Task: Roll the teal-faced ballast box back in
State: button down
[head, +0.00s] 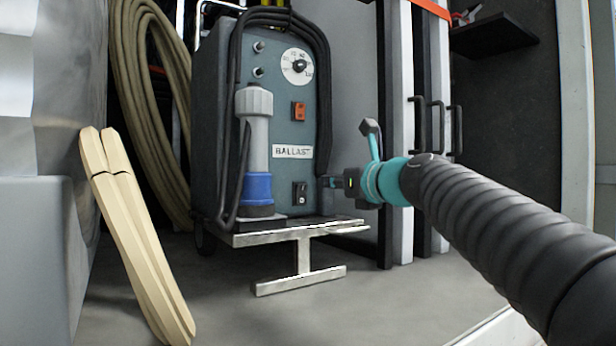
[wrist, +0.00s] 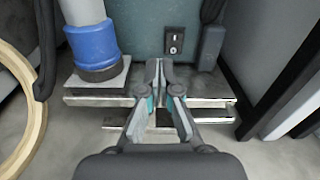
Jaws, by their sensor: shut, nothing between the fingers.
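The teal-faced ballast box (head: 290,130) stands upright in the middle of the head view, with a dial, an orange switch and a BALLAST label. A grey cylinder with a blue base (head: 256,187) stands at its front left, on a ledge. A silver I-shaped metal bar (head: 300,236) sticks out low at its front. The lower part of its face (wrist: 150,28) fills the top of the wrist view. My gripper (head: 334,183) is at the lower right of the box front, its fingers (wrist: 159,68) together and empty. Whether the tips touch the box I cannot tell.
Black cables (head: 325,90) loop over the box. Pale wooden strips (head: 135,225) lean at the left, and a coiled hose (head: 150,60) hangs behind them. Upright panels with black handles (head: 437,125) stand close at the right. The grey floor (head: 230,310) in front is clear.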

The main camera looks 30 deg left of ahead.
aim_at(288, 176)
jog(key=shift+m, duration=0.3)
jog(key=p+x, duration=0.1)
jog(key=x, duration=0.4)
jog(key=r+p+x, duration=0.1)
jog(key=p+x, duration=0.1)
jog(key=x, duration=0.3)
jog(key=p+x, duration=0.2)
jog(key=x, duration=0.3)
jog(key=shift+s+r, duration=0.1)
jog(key=shift+r, duration=0.1)
